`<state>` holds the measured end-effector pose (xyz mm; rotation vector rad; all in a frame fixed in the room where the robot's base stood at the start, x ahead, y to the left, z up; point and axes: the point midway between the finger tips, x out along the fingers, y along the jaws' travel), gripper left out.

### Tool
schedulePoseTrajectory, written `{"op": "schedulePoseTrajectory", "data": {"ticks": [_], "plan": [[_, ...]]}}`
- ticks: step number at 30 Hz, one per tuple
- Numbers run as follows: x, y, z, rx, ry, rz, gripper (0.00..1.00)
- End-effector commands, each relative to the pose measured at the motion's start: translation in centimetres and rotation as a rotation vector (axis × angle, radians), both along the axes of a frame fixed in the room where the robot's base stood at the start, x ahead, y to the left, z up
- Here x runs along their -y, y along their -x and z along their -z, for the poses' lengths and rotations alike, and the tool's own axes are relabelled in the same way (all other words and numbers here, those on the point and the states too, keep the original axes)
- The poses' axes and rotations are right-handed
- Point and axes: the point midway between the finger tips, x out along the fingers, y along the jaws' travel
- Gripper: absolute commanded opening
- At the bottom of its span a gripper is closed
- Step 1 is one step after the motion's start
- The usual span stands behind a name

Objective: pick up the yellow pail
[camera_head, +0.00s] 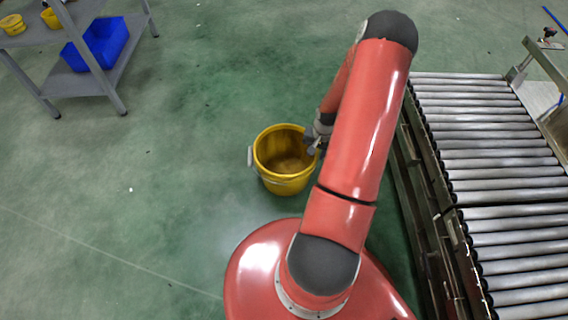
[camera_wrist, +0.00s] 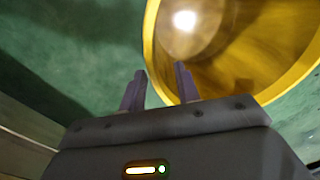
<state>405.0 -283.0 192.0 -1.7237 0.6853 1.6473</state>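The yellow pail (camera_head: 286,184) stands upright and empty on the green floor, left of my arm in the head view. A pale handle hangs at its left side. In the wrist view the pail (camera_wrist: 240,45) fills the upper right, seen into its open mouth. My gripper (camera_head: 312,147) is at the pail's right rim in the head view, partly hidden by my arm. In the wrist view my gripper (camera_wrist: 160,78) has its two fingers apart, with the rim passing between or just beyond them. I cannot tell whether either finger touches the pail.
A roller conveyor (camera_head: 490,145) runs along the right, close to my arm. A grey shelf unit (camera_head: 72,82) at the upper left holds a blue bin (camera_head: 98,44) and small yellow containers (camera_head: 13,25). The floor left of the pail is clear.

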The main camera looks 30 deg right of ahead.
Motion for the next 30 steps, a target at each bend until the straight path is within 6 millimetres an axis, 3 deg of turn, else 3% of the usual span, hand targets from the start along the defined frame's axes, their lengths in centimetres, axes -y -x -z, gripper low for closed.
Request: {"op": "schedulePoseTrajectory", "data": {"ticks": [9,19,26,30], "plan": [[-0.1,-0.1,4.6,-0.002,-0.001,-0.001,0.32],[-0.1,-0.2,5.1,-0.001,0.001,0.000,0.32],[-0.1,-0.2,5.1,-0.001,0.000,0.000,0.02],[-0.1,-0.1,5.1,-0.001,0.000,0.000,0.00]]}}
